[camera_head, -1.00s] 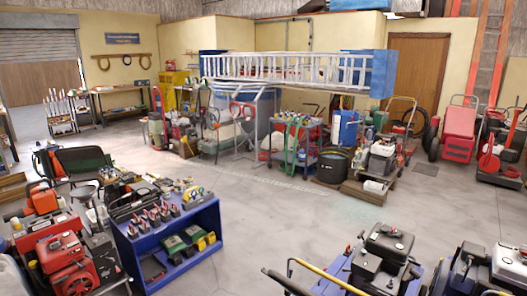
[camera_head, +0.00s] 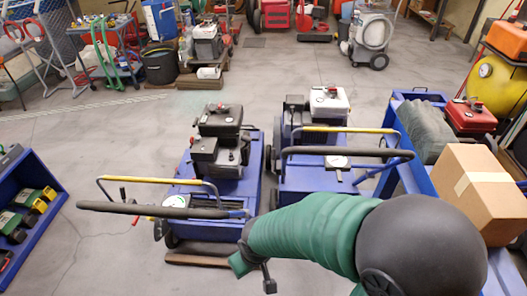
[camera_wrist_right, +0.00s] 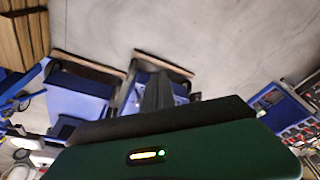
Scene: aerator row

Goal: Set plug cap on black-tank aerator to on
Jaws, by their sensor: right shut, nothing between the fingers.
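The black-tank aerator (camera_head: 221,128) stands left of centre in the head view, a blue machine with a black engine and tank on top and a long dark handle in front. A small reddish part shows on its tank, but I cannot make out the plug cap or its setting. My right arm reaches in from the lower right, and its gripper (camera_head: 269,280) is in front of the aerator's near end, apart from the engine. In the right wrist view the dark gripper (camera_wrist_right: 158,92) is shut and empty. My left gripper is out of view.
A white-tank aerator (camera_head: 327,103) stands just right of the black one. A cardboard box (camera_head: 478,188) and a red tank (camera_head: 470,116) are at the right. A blue shelf (camera_head: 32,205) is at the left. The floor between shelf and aerators is clear.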

